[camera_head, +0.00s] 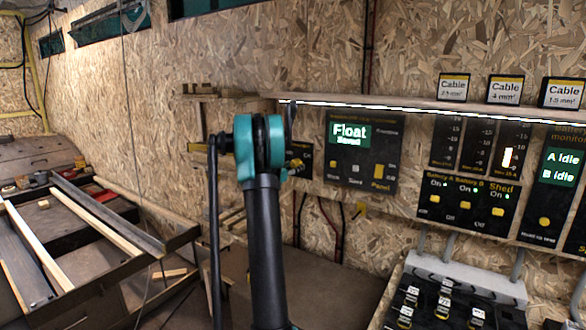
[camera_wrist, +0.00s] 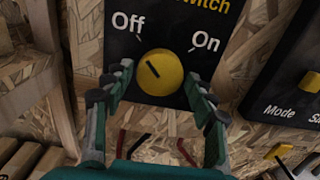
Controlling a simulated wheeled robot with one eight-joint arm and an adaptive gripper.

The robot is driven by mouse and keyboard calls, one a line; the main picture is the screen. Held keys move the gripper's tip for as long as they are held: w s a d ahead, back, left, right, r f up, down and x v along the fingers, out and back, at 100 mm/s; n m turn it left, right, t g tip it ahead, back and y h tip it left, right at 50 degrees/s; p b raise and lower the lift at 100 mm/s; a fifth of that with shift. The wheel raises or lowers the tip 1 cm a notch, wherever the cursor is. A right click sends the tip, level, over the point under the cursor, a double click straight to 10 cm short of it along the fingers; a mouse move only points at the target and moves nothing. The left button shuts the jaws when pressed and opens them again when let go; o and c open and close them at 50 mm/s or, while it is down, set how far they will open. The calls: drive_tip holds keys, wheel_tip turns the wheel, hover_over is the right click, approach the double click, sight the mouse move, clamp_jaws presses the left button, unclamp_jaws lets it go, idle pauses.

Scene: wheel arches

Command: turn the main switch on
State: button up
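The main switch is a dark panel (camera_wrist: 192,40) with a round yellow knob (camera_wrist: 161,73), seen close up in the wrist view. "Off" is printed at its upper left and "On" at its upper right. The knob's dark mark points up and left, toward "Off". My gripper (camera_wrist: 157,82) is open, with one finger on each side of the knob. I cannot tell whether either finger touches it. In the head view my arm covers much of the switch panel (camera_head: 305,150); the knob (camera_head: 297,164) shows only partly.
A display panel reading "Float" (camera_head: 350,133) is right of the switch. Further right are battery switches (camera_head: 467,203) and a monitor (camera_head: 560,170). A shelf (camera_head: 420,104) with cable cards runs above. A yellow-handled part (camera_wrist: 278,152) is low right in the wrist view.

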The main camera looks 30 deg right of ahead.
drive_tip(key=c, duration=0.7)
drive_tip(key=shift+c, duration=0.2)
drive_tip(key=m, duration=0.4)
drive_tip(key=shift+m, duration=0.4)
drive_tip(key=m, duration=0.4)
drive_tip(key=shift+m, duration=0.3)
drive_tip(key=m, duration=0.4)
drive_tip(key=shift+m, duration=2.2)
